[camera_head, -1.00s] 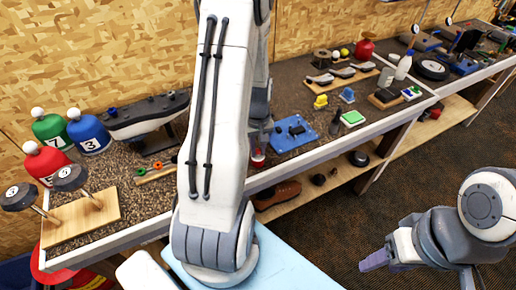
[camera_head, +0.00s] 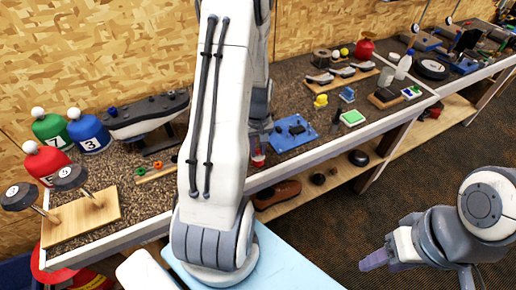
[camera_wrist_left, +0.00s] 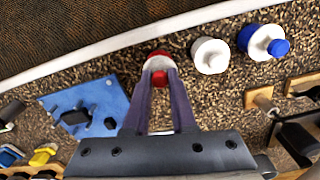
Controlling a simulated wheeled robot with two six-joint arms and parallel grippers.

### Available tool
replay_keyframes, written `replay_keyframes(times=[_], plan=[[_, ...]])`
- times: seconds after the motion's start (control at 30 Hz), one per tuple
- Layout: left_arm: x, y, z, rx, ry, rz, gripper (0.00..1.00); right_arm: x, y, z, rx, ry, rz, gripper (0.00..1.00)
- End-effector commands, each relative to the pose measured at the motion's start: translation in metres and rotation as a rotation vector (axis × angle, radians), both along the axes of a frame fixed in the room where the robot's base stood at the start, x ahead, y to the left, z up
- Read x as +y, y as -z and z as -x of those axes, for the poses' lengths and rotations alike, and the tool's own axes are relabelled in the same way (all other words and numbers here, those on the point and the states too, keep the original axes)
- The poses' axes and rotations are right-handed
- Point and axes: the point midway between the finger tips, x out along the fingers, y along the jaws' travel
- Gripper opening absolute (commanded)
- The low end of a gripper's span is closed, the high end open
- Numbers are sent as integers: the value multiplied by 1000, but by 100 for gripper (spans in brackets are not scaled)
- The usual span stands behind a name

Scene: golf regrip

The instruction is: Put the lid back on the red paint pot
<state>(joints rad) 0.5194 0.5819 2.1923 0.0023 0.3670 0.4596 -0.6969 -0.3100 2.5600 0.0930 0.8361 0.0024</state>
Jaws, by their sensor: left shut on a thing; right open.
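In the left wrist view, the fingers of my left gripper (camera_wrist_left: 159,84) close on the red knob (camera_wrist_left: 159,77) of a pale lid. The lid's disc (camera_wrist_left: 160,63) lines up with the red paint pot (camera_wrist_left: 157,53) just beyond it. I cannot tell whether the lid sits on the pot or is slightly above it. In the head view, the red pot (camera_head: 258,161) stands near the bench's front edge, partly hidden by my left arm. My left fingers are mostly hidden there. My right gripper (camera_head: 375,261) is open and empty, off the bench at lower right.
A white pot (camera_wrist_left: 208,56) and a blue pot (camera_wrist_left: 248,36) stand to the right in the wrist view. A blue board (camera_head: 292,134) lies near the red pot.

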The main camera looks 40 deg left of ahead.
Motion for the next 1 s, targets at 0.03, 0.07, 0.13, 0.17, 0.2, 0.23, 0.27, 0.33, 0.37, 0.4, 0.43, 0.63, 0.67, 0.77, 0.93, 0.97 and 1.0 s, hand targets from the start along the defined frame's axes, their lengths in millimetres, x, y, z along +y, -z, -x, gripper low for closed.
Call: replay_keyframes(times=[0.03, 0.07, 0.13, 0.17, 0.2, 0.23, 0.27, 0.33, 0.37, 0.4, 0.43, 0.63, 0.67, 0.77, 0.93, 0.97, 1.0], plan=[[0, 1, 0, 0, 0, 0, 0, 0, 0, 0, 0, 0, 0, 53], [0, 1, 0, 0, 0, 0, 0, 0, 0, 0, 0, 0, 0, 53], [0, 1, 0, 0, 0, 0, 0, 0, 0, 0, 0, 0, 0, 53], [0, 1, 0, 0, 0, 0, 0, 0, 0, 0, 0, 0, 0, 53], [0, 1, 0, 0, 0, 0, 0, 0, 0, 0, 0, 0, 0, 53], [0, 1, 0, 0, 0, 0, 0, 0, 0, 0, 0, 0, 0, 53], [0, 1, 0, 0, 0, 0, 0, 0, 0, 0, 0, 0, 0, 53], [0, 1, 0, 0, 0, 0, 0, 0, 0, 0, 0, 0, 0, 53], [0, 1, 0, 0, 0, 0, 0, 0, 0, 0, 0, 0, 0, 53], [0, 1, 0, 0, 0, 0, 0, 0, 0, 0, 0, 0, 0, 53], [0, 1, 0, 0, 0, 0, 0, 0, 0, 0, 0, 0, 0, 53], [0, 1, 0, 0, 0, 0, 0, 0, -1, 0, 0, 0, 0, 53], [0, 1, 0, 0, 0, 0, 0, 0, -1, 0, 0, 0, 0, 53], [0, 1, 0, 0, 0, 0, 0, 0, -1, 0, 0, 0, 0, 53], [0, 1, 0, 0, 0, 0, 39, 0, -1, 0, 0, 0, 0, 53], [0, 1, 0, 0, 0, 0, 51, 0, -1, 0, 0, 0, 0, 53], [0, 1, 0, 0, 0, 0, 59, 0, -1, 0, 0, 0, 0, 53]])
